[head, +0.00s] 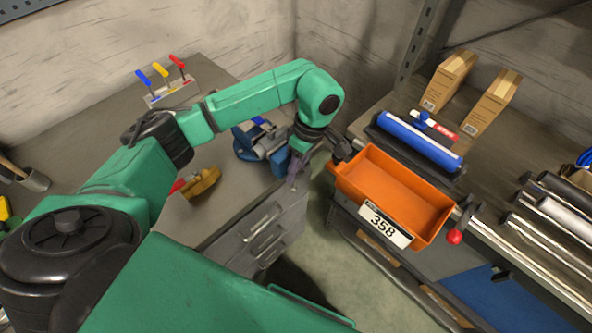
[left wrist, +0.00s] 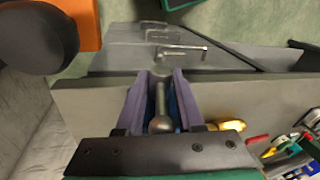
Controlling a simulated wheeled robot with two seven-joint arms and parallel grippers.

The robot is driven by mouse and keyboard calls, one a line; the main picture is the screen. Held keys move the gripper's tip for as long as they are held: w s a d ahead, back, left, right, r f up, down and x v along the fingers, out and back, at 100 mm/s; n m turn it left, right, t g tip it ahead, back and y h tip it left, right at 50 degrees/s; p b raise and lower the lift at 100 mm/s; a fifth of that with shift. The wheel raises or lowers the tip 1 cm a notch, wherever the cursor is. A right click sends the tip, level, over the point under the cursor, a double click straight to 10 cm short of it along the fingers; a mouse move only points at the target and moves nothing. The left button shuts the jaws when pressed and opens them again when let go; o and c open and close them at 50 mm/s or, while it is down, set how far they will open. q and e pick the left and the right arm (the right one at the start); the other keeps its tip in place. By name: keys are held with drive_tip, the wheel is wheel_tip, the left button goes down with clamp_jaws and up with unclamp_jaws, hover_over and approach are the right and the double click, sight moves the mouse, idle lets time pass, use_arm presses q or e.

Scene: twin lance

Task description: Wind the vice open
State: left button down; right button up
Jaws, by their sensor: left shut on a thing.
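The blue vice (head: 250,143) stands at the right edge of the grey workbench, partly hidden behind my left arm. My left gripper (head: 293,180) points down at the vice's front, beside the bench edge. In the left wrist view its purple fingers (left wrist: 160,78) are shut on the vice handle (left wrist: 160,98), a metal bar with a ball end, which lies lengthwise between them. Little of the vice body shows there, and I cannot tell how far apart its jaws are. My right gripper is out of view.
An orange bin (head: 400,190) labelled 358 sits close right of my left gripper, on the other bench. Grey drawers (head: 265,235) with handles lie below the vice. A yellow-handled tool (head: 203,182) lies left of it. A floor gap separates the benches.

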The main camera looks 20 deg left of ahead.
use_arm(q)
drive_tip(key=shift+w+g, duration=0.1)
drive_tip(key=shift+g, duration=0.3)
drive_tip(key=shift+r+y, duration=0.1)
drive_tip(key=shift+y, duration=0.2)
drive_tip(key=c, duration=0.6)
unclamp_jaws()
drive_tip(key=p+v, duration=0.1)
drive_tip(key=v, duration=1.3)
drive_tip(key=shift+w+r, duration=0.2)
drive_tip(key=shift+w, duration=0.05)
